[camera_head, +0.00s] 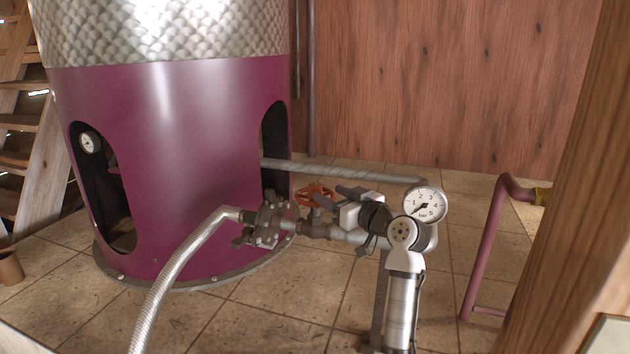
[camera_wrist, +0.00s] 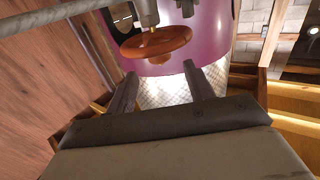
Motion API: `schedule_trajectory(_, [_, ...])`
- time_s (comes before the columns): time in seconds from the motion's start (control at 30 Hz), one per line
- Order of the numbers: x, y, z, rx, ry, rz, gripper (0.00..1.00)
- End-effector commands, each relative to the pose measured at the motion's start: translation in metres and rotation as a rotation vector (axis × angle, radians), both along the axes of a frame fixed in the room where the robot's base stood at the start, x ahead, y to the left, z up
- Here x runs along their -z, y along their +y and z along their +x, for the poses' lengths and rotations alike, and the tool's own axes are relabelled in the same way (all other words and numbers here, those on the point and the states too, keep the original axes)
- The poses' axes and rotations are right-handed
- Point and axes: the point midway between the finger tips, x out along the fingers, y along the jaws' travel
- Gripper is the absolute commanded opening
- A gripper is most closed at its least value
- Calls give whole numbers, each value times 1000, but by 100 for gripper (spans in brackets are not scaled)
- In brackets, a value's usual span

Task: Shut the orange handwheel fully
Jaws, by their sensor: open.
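The orange handwheel (camera_head: 316,194) sits on a dark valve in the metal pipe, just right of the plum-coloured still base. In the wrist view the handwheel (camera_wrist: 157,43) shows as a round rim on a pale stem, just beyond my fingertips. My gripper (camera_head: 329,195) is beside the wheel on its right, fingers pointing at it. In the wrist view my gripper (camera_wrist: 160,70) is open, its two fingers apart with nothing between them. I cannot tell whether a fingertip touches the rim. How far the valve is turned cannot be told.
A white pressure gauge (camera_head: 425,204) stands close right of my gripper. A braided hose (camera_head: 178,275) runs from the pipe fittings (camera_head: 266,222) towards the front. A grey pipe (camera_head: 345,171) passes behind the wheel. A reddish pipe (camera_head: 484,245) and a wooden post (camera_head: 570,180) stand at right.

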Motion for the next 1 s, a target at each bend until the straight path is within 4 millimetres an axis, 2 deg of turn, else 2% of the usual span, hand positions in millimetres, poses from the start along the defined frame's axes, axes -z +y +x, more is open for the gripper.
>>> schedule_trajectory(0.1, [-4, 17, 20, -2, 1, 1, 53])
schedule_trajectory(0.3, [-3, 36, 44, 0, 1, 1, 53])
schedule_trajectory(0.5, [-1, 44, 54, 1, -1, 1, 53])
schedule_trajectory(0.77, [0, 44, 54, 1, -1, 0, 53])
schedule_trajectory(1.0, [0, 44, 54, 1, -1, 1, 23])
